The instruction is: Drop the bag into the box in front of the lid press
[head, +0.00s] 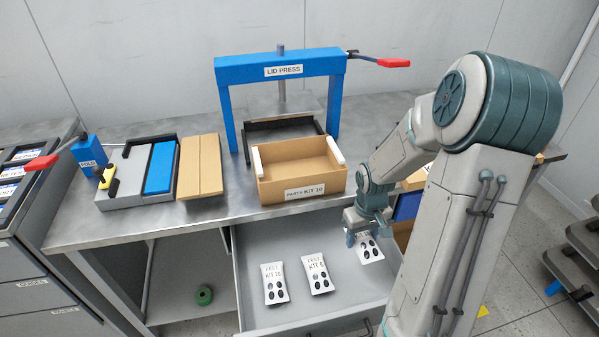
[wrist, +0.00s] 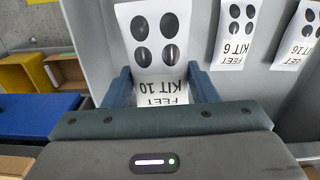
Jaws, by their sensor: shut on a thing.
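My gripper (head: 361,238) is over the right part of the open drawer (head: 335,318), pointing down. It is shut on a white bag (head: 371,253) with black ovals, which reads "FEET KIT 10" in the wrist view (wrist: 158,58). The bag sits between both fingers; I cannot tell whether it touches the drawer floor. The open cardboard box (head: 303,184), labelled "PARTS KIT 10", stands on the bench in front of the blue lid press (head: 283,67). White pieces line its left and right sides.
Two more bags lie in the drawer, KIT 6 (head: 317,274) and KIT 16 (head: 274,284). A red-tipped press lever (head: 393,62) sticks out rightward.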

